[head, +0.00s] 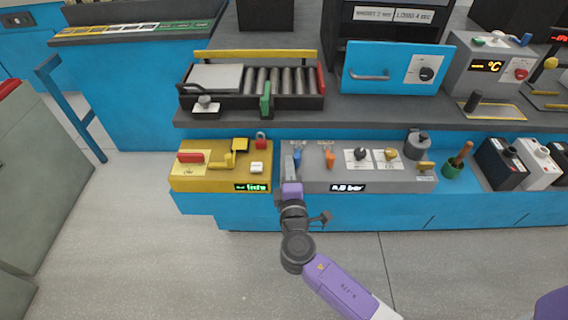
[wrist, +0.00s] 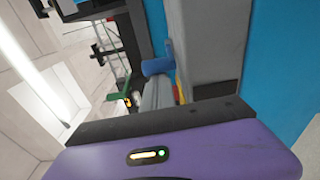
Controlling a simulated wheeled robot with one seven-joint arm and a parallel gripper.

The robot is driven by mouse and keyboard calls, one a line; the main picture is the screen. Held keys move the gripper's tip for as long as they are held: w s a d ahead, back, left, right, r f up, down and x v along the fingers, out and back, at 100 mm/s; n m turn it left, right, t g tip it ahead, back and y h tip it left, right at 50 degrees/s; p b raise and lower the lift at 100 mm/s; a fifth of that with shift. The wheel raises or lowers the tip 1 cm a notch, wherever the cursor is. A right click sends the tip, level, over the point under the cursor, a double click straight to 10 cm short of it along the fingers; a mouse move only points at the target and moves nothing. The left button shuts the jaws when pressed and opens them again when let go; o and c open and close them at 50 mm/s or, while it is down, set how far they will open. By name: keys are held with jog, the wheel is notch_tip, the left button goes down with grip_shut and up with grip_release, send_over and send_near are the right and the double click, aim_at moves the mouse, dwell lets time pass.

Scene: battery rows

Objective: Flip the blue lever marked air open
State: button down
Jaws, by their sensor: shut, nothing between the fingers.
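The blue lever (head: 297,158) stands at the left end of the grey control panel (head: 310,181), beside an orange lever (head: 330,158). In the wrist view the blue lever (wrist: 157,66) sticks out from the grey panel side (wrist: 210,45), just beyond my fingers. My gripper (head: 287,148) is shut and empty, close to the left side of the blue lever. I cannot tell whether it touches the lever. The label by the levers is too small to read, and my gripper hides part of the panel's left end.
A yellow box (head: 215,181) with a red handle and a padlock adjoins on the left. Two knobs (head: 361,154) and a grey canister (head: 417,145) are on the right of the panel. A roller tray (head: 250,103) stands on the shelf above. The floor in front is clear.

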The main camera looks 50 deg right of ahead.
jog(key=shift+s+d, duration=0.25)
jog(key=shift+s, duration=0.35)
jog(key=shift+s+b, duration=0.1)
jog(key=shift+b, duration=0.2)
